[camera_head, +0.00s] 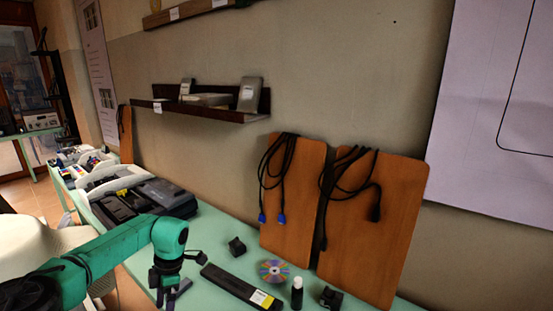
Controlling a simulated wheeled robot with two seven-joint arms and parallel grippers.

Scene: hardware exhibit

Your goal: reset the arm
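My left arm comes in from the left in the head view, green with black joints. It bends down at the wrist over the near edge of the pale green table (215,235). My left gripper (171,294) hangs down at the end of it, with its two grey fingers apart and nothing visible between them. My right arm and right gripper are not in view.
On the table are a long black bar (240,286), a colourful disc (273,271), a small dark bottle (297,292), black blocks (237,246) and dark cases (165,194). Two wooden boards with cables (375,225) lean on the wall. A shelf (215,111) hangs above.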

